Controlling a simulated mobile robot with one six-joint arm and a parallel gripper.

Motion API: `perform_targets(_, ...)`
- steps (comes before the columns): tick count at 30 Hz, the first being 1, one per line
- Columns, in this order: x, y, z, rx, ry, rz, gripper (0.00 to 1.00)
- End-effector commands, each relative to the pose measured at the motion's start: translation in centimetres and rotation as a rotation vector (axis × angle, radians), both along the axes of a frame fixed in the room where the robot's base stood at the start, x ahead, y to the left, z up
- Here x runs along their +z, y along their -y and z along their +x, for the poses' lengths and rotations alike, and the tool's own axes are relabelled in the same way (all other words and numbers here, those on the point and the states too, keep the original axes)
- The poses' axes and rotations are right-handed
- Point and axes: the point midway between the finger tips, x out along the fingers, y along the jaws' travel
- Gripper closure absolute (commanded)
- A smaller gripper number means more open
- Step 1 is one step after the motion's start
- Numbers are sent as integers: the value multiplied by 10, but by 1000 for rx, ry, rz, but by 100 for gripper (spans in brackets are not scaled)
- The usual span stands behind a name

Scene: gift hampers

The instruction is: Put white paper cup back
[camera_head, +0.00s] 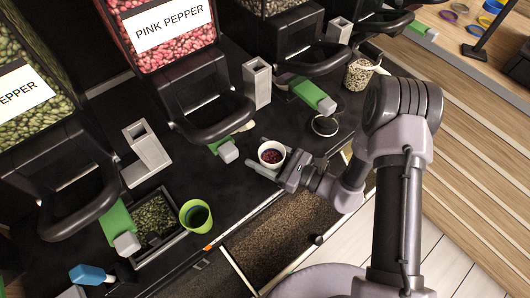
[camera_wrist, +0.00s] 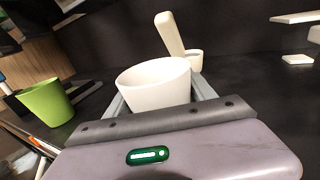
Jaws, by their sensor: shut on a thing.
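In the wrist view the white cup (camera_wrist: 155,86) stands upright between the fingers of my gripper (camera_wrist: 158,92). Its contents are hidden there. I cannot tell whether its base touches the counter.
A green cup (camera_head: 196,216) stands at the left beside a tray of green grains (camera_head: 154,218). The pink pepper dispenser (camera_head: 172,35) stands behind. Grey holders (camera_head: 146,148) and (camera_head: 257,83) stand on the counter (camera_head: 225,180). A jar of pale grains (camera_head: 358,75) is at the right.

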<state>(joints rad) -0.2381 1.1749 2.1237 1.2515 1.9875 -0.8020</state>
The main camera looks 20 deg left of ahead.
Motion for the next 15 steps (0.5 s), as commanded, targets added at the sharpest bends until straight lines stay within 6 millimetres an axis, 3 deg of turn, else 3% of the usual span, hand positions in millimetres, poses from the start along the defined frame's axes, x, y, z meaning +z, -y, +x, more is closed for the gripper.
perform_targets(5,-4,0,0,0,0,0,83)
perform_targets(6,-5,0,0,0,0,0,35)
perform_targets(9,-4,0,0,0,0,0,15)
perform_targets(15,-3,0,0,0,0,0,14)
